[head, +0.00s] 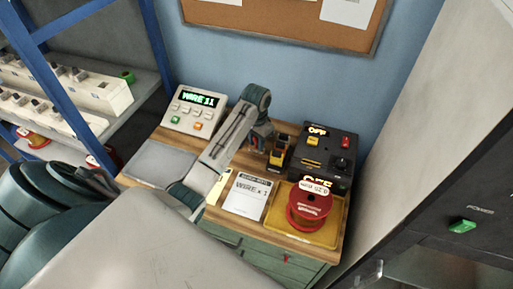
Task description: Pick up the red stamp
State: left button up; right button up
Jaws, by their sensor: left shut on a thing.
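My left arm reaches over the wooden desk (222,217), and its gripper (268,140) points down near the back of the desk. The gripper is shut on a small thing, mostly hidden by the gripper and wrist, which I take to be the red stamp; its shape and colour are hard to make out. A black and yellow piece (281,153) shows just right of the gripper; I cannot tell whether they touch.
A panel reading WIRE (197,110) stands at the back left, a black box marked OFF (325,152) at the back right. A red spool (308,208) sits on a yellow tray (326,236), beside a WIRE card (245,197). A grey pad (160,163) lies left; blue-framed shelves (145,86) stand beyond.

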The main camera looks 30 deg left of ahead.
pick_arm(q)
jog(key=s, duration=0.3)
jog(key=s+d+r, duration=0.1)
jog(key=s, duration=0.1)
jog(key=shift+s+d+b, duration=0.1)
jog(key=shift+b, duration=0.3)
jog(key=shift+s+d+r+p, duration=0.15)
jog(key=shift+s+r+p, duration=0.1)
jog(key=shift+s+p, duration=0.25)
jog(key=shift+s+d+r+p, duration=0.1)
jog(key=shift+s+r+p, duration=0.15)
jog(key=shift+s, duration=0.35)
jog(key=s, duration=0.2)
jog(key=s+d+p, duration=0.1)
jog(key=s, duration=0.2)
jog(key=s+d, duration=0.1)
jog(key=s, duration=0.2)
jog(key=shift+s+r+p, duration=0.15)
jog(key=shift+r+p, duration=0.05)
jog(key=shift+p, duration=0.1)
pick_arm(e)
jog(key=shift+r, duration=0.7)
